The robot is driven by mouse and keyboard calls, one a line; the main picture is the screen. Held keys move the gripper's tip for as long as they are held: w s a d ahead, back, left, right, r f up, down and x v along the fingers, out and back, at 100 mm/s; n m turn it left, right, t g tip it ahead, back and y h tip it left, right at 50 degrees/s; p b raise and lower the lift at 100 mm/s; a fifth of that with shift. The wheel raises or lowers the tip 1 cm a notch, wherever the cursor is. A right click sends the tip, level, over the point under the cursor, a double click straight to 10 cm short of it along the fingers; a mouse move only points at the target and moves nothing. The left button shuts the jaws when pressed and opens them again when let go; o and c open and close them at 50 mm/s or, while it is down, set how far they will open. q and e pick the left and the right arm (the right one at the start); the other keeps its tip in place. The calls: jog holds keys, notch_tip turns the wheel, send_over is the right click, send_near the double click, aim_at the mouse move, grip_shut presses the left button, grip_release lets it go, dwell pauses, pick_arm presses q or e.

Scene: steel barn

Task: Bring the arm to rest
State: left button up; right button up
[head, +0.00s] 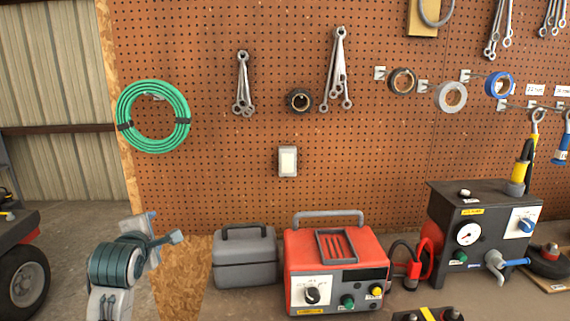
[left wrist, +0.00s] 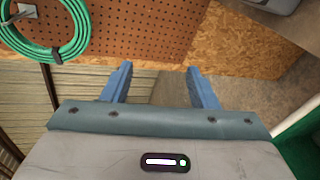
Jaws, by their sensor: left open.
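My left arm (head: 118,262) comes up at the lower left of the head view, in front of the pegboard wall and left of the grey case. Its gripper (head: 160,226) is raised there, small and partly hidden by its own parts. In the left wrist view the gripper (left wrist: 158,68) shows two blue fingers spread apart with nothing between them. Board and bare floor show beyond the fingers. My right gripper is in neither view.
A grey case (head: 245,258), a red charger (head: 335,270) and a dark gauge unit (head: 483,235) stand on the bench. A green hose coil (head: 154,82) hangs on the pegboard (head: 220,185). A wheeled machine (head: 20,262) stands at far left, with open floor (head: 75,225) beside it.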

pick_arm(q)
jog(key=s+d+f+m+g, duration=0.1)
jog(key=s+f+m+g, duration=0.1)
jog(key=s+f+m, duration=0.6)
jog(key=s+d+f+m+g, duration=0.1)
jog(key=s+f+m+g, duration=0.15)
jog(key=s+f, duration=0.7)
jog(key=s+d+f+m+g+h, duration=0.1)
jog(key=s+f+m+g, duration=0.2)
jog(key=s+f+m, duration=0.6)
jog(key=s+f+m+g, duration=0.3)
jog(key=s+f, duration=0.3)
jog(key=s, duration=0.8)
notch_tip(320, 180, down, 32)
jog(key=a+g, duration=0.2)
jog(key=a, duration=0.1)
jog(key=s+f, duration=1.7)
jog(key=s, duration=0.1)
jog(key=shift+s+a+f+g, duration=0.2)
jog(key=shift+a+f+g, duration=0.1)
jog(key=shift+a+g, duration=0.1)
